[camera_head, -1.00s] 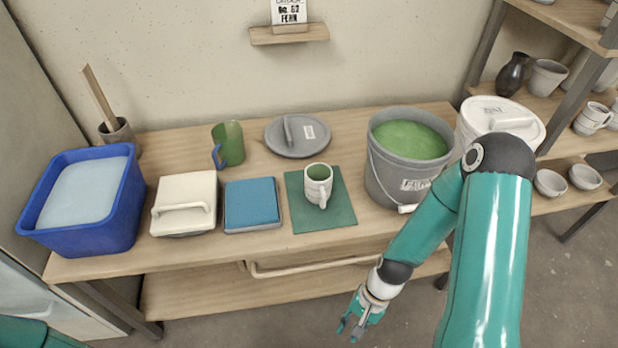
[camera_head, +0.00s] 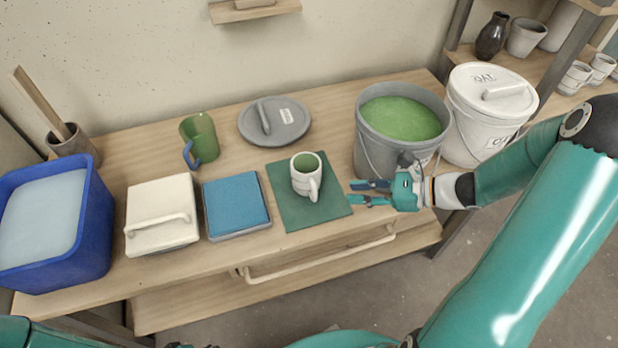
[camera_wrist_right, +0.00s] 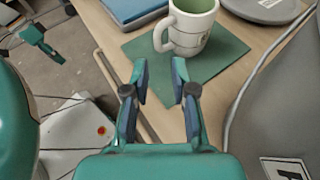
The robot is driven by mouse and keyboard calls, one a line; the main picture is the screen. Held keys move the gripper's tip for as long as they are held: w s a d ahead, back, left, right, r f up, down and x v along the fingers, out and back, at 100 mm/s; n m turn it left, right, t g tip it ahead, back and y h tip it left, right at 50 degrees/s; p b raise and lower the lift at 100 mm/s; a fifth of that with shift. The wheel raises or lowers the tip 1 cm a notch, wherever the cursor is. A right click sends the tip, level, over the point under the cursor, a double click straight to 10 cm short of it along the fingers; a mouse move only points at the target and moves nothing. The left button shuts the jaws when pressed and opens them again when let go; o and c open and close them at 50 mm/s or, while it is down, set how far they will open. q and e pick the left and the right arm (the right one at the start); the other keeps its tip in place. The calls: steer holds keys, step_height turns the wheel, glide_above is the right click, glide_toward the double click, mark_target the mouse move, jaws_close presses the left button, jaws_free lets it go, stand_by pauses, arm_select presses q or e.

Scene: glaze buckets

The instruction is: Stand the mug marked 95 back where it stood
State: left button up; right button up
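A white mug (camera_head: 300,180) with a green inside stands upright on the dark green mat (camera_head: 332,211), its handle toward the front. I cannot read a number on it. It also shows in the right wrist view (camera_wrist_right: 194,28), ahead of the fingers. My right gripper (camera_head: 352,192) is open and empty, just right of the mug at the mat's right edge, in front of the grey bucket. Its two spread fingertips also show in the right wrist view (camera_wrist_right: 159,68). My left gripper (camera_wrist_right: 42,42) shows small at the upper left of the right wrist view; its finger opening is unclear.
A grey bucket (camera_head: 362,140) of green glaze stands right of the mat, a lidded white bucket (camera_head: 480,125) beyond it. A grey lid (camera_head: 290,135) lies behind. A blue sponge-like pad (camera_head: 236,203), cream lidded box (camera_head: 158,200), green cup (camera_head: 202,137) and blue tub (camera_head: 80,245) stand left.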

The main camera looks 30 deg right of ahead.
mark_target(309, 181)
steer(key=x, duration=0.4)
steer(key=shift+a+f, duration=0.1)
steer(key=shift+a, duration=0.05)
steer(key=shift+f+b+x, duration=0.2)
steer(key=shift+b+x, duration=0.3)
steer(key=shift+x, duration=2.15)
steer(key=shift+s, duration=0.15)
jaws_close()
